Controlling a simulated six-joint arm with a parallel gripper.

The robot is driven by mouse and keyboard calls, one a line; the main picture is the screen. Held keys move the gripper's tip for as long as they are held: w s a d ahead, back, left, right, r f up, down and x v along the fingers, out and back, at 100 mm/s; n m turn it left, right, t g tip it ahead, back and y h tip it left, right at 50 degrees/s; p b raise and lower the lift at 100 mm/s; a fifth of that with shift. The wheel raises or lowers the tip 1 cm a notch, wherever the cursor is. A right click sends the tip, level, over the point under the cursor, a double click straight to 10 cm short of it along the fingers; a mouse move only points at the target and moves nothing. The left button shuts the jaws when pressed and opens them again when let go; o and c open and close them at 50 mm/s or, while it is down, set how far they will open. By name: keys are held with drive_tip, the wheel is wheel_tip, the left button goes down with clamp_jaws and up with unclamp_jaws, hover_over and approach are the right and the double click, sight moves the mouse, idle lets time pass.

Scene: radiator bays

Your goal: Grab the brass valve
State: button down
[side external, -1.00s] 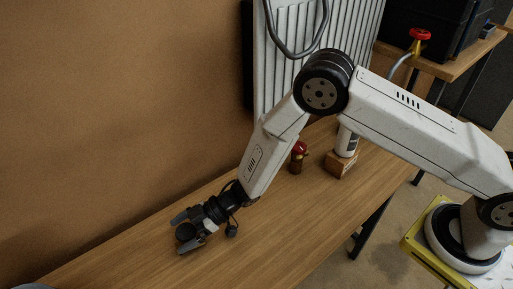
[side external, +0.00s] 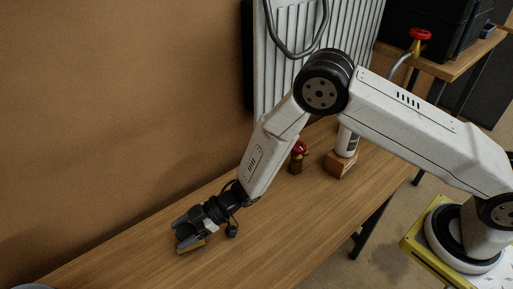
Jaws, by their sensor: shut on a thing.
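My gripper (side external: 185,234) is low over the left part of the wooden bench, pointing left and down. Its fingers are shut on a small dark, rounded thing (side external: 184,232). The fingers hide much of it, and I cannot tell whether it is the brass valve. A tan-brown strip shows along the lower finger. A small brownish piece with a red top (side external: 298,156) stands upright on the bench to the right, beside my forearm and away from the gripper.
A wooden block (side external: 341,165) and a white cylinder (side external: 347,142) stand on the bench (side external: 265,252) at right. A white radiator (side external: 350,25) is against the brown wall. A red-handled pipe valve (side external: 420,34) is at the back right. The bench around the gripper is largely clear.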

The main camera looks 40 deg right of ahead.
drive_tip(key=shift+r, duration=0.2)
drive_tip(key=shift+r, duration=0.85)
drive_tip(key=s+d+r, duration=0.7)
drive_tip(key=s+r, duration=0.4)
drive_tip(key=shift+s+d, duration=0.3)
drive_tip(key=shift+d, duration=0.05)
